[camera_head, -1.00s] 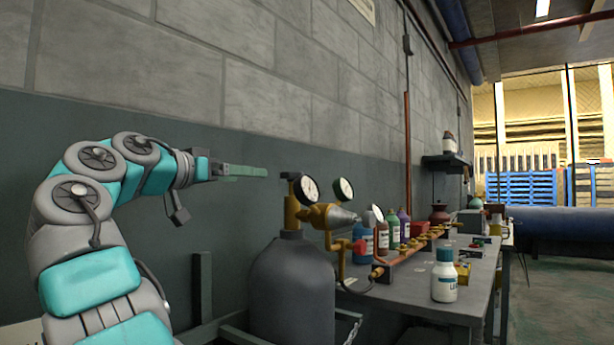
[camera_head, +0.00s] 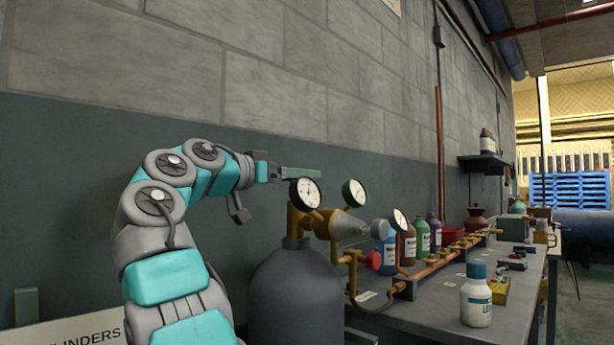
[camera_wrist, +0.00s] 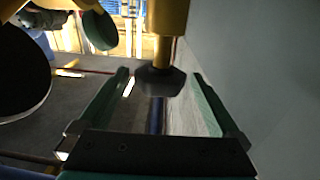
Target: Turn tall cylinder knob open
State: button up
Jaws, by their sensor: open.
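The tall dark grey cylinder (camera_head: 294,290) stands beside the wall with a brass valve (camera_head: 296,224) on top. White-faced gauges (camera_head: 305,193) sit at the valve. In the wrist view, a dark round knob (camera_wrist: 160,82) sits at the end of a brass stem (camera_wrist: 168,30). My gripper (camera_head: 306,172) is at the height of the valve top, partly behind the near gauge. Its green fingers are open in the wrist view (camera_wrist: 160,75), with the knob between their tips. I cannot tell whether they touch it. The knob is hidden in the head view.
A workbench (camera_head: 425,310) to the right holds several bottles, a white bottle (camera_head: 476,297) and a copper manifold pipe (camera_head: 440,262). A red knob (camera_head: 373,261) projects from the regulator. The block wall (camera_head: 280,110) runs close behind the arm. A small shelf (camera_head: 483,160) is farther back.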

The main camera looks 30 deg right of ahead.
jog(key=shift+x, duration=1.85)
jog(key=c, duration=1.4)
jog(key=n+t+y+b, duration=0.1)
jog(key=t, duration=0.1)
jog(key=n+t+y+b, duration=0.1)
jog(key=n+t+b, duration=0.1)
jog(key=w+n+t+y+b, duration=0.1)
jog(key=t+b, duration=0.1)
jog(key=shift+a+n, duration=0.3)
jog(key=o, duration=1.4)
jog(key=shift+r, duration=0.15)
